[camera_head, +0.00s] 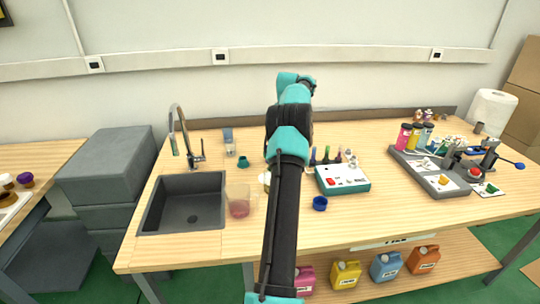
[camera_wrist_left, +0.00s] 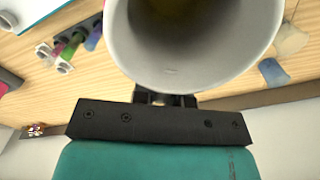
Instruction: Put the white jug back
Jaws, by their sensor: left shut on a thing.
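The white jug (camera_wrist_left: 195,72) fills the top of the left wrist view, its wide round opening facing the camera and a yellowish brown tone inside. My left gripper (camera_wrist_left: 162,98) is shut on it at the jug's near side; the fingers are mostly hidden by the jug. In the head view, a small whitish piece (camera_head: 264,178) shows just left of my arm and looks like part of the jug; my arm hides the rest and the gripper. I cannot tell whether the jug touches the table. My right gripper is in neither view.
A beaker with pink liquid (camera_head: 238,207) stands left of my arm, by the sink (camera_head: 183,205). A teal-and-white device (camera_head: 342,180) and a blue cap (camera_head: 320,203) are to the right. Colored canisters, one of them yellow (camera_head: 345,274), stand on the lower shelf.

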